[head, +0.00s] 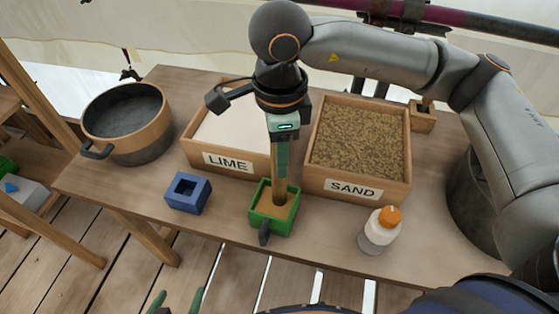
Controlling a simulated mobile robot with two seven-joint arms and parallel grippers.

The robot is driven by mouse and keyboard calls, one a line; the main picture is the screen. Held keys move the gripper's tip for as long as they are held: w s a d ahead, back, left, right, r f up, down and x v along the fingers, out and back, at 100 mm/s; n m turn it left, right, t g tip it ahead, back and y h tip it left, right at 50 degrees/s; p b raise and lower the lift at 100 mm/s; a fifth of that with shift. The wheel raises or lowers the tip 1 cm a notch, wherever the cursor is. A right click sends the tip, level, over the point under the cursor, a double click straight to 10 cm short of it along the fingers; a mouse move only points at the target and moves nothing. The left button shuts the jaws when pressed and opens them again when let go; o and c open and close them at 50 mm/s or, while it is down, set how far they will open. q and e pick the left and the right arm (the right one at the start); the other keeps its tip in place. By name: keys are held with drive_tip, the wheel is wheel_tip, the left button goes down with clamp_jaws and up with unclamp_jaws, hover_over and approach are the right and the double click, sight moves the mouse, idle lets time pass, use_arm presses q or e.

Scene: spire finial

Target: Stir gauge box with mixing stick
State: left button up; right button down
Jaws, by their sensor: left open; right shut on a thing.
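The gauge box (258,215) is a small green open box with a dark handle, near the front edge of the table, holding sandy brown material. The mixing stick (279,188) is a brown wooden stick, roughly upright, with its lower end inside the gauge box. My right gripper (281,170) comes down from above, shut on the stick's upper part. The stick's tip is hidden in the box. My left gripper (176,301) shows only as two green fingertips at the bottom edge, apart and empty, in front of the table.
Behind the box stand the LIME tray (228,162) and SAND tray (353,188). A blue block (188,207) with a square hole and a dark pot (157,137) are left. An orange-capped bottle (379,235) stands right. The table's front edge is close.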

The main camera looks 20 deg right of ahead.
drive_tip(key=a+b, duration=0.1)
drive_tip(key=b, duration=0.2)
drive_tip(key=shift+w+f+b, duration=0.15)
drive_tip(key=shift+w+b, duration=0.25)
drive_tip(key=shift+s+a, duration=0.3)
drive_tip(key=shift+a, duration=0.3)
idle(0.9)
idle(0.4)
